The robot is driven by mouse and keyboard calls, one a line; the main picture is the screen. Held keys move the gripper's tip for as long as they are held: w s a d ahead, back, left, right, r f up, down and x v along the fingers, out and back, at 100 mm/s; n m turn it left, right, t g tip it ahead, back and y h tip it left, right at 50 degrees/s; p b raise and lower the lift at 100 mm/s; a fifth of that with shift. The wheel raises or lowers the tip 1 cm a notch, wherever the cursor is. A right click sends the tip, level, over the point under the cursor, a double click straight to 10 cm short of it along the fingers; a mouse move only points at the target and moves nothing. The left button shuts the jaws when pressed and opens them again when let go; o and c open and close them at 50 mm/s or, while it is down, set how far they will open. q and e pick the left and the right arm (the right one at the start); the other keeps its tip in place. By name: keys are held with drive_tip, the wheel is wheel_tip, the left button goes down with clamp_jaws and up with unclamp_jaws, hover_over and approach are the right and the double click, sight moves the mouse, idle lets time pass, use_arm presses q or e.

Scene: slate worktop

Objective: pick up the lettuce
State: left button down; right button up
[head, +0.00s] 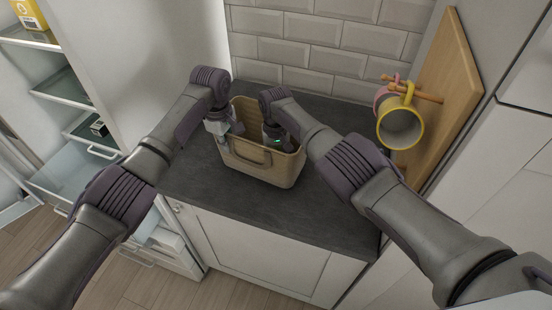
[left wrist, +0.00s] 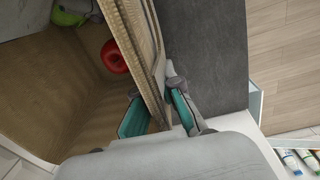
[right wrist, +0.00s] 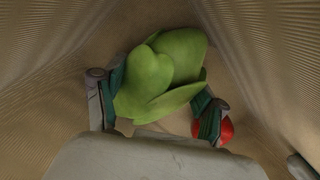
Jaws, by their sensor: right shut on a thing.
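The lettuce (right wrist: 165,75) is a green, leafy head low inside the tan woven basket (head: 255,170), which stands on the slate worktop. My right gripper (right wrist: 158,108) reaches down into the basket and is shut on the lettuce, one finger on each side. In the head view the lettuce is hidden by the basket wall and my right arm. A bit of green (left wrist: 68,16) shows at the top left of the left wrist view. My left gripper (left wrist: 160,115) is at the basket's left side, its fingers on either side of the wall and shut on it.
A red, round item (left wrist: 113,57) lies in the basket; its edge shows beside my right finger (right wrist: 227,130). Yellow and pink mugs (head: 402,122) hang from a wooden board at the right. The worktop (head: 330,205) is clear in front; tiled wall behind.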

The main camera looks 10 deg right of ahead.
wheel_tip(320, 180, up, 18)
drive_tip(key=shift+f, duration=0.2)
use_arm(q)
drive_tip(key=c, duration=1.2)
unclamp_jaws()
drive_tip(key=shift+c, duration=0.2)
wheel_tip(320, 180, up, 12)
drive_tip(key=shift+s+a, duration=0.2)
drive_tip(key=shift+s, duration=0.15)
drive_tip(key=shift+f, duration=0.1)
use_arm(e)
drive_tip(key=shift+s+f, duration=0.1)
